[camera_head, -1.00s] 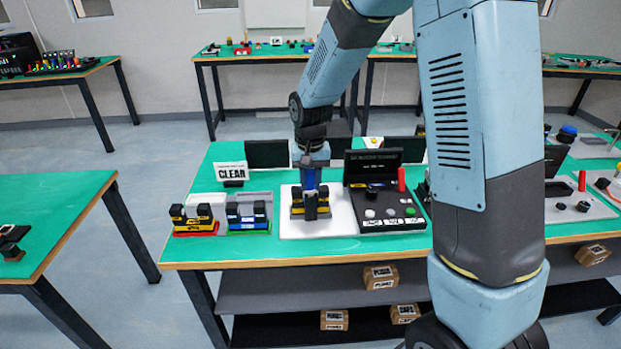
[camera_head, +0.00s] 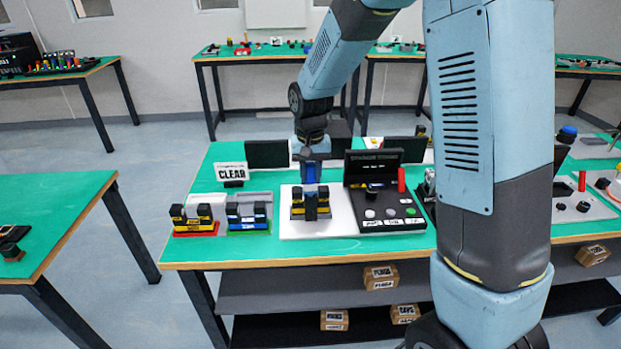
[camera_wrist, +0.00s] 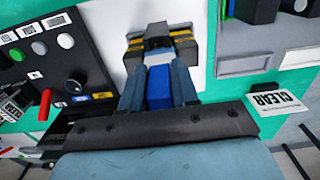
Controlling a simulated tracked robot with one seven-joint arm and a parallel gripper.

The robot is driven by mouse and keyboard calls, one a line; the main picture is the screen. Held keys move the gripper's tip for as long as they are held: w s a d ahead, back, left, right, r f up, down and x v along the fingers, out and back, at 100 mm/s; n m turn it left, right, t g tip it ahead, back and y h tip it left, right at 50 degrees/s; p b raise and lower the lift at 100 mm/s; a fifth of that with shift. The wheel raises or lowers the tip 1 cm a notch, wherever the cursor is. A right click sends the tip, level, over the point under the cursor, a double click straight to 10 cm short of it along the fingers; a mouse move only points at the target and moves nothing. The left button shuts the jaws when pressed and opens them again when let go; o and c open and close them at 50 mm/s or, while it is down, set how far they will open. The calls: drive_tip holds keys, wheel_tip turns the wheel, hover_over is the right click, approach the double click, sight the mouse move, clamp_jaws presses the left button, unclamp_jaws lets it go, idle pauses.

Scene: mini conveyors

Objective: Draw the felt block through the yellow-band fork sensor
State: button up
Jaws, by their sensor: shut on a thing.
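The yellow-band fork sensor (camera_head: 297,212) stands on the white plate (camera_head: 342,222), its two dark prongs banded in yellow. It also shows at the top of the wrist view (camera_wrist: 184,44). A bright blue piece (camera_wrist: 159,90) shows between the fingers nearer the palm. I cannot tell whether the block touches a prong.
Left of the plate stand a red-based yellow fork unit (camera_head: 193,223) and a blue-banded fork unit (camera_head: 248,218). A black control panel (camera_head: 388,212) with knobs and a red post (camera_head: 402,180) is close on the right. A CLEAR sign (camera_head: 232,171) stands behind left.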

sight(311, 166)
drive_tip(key=shift+r, duration=1.85)
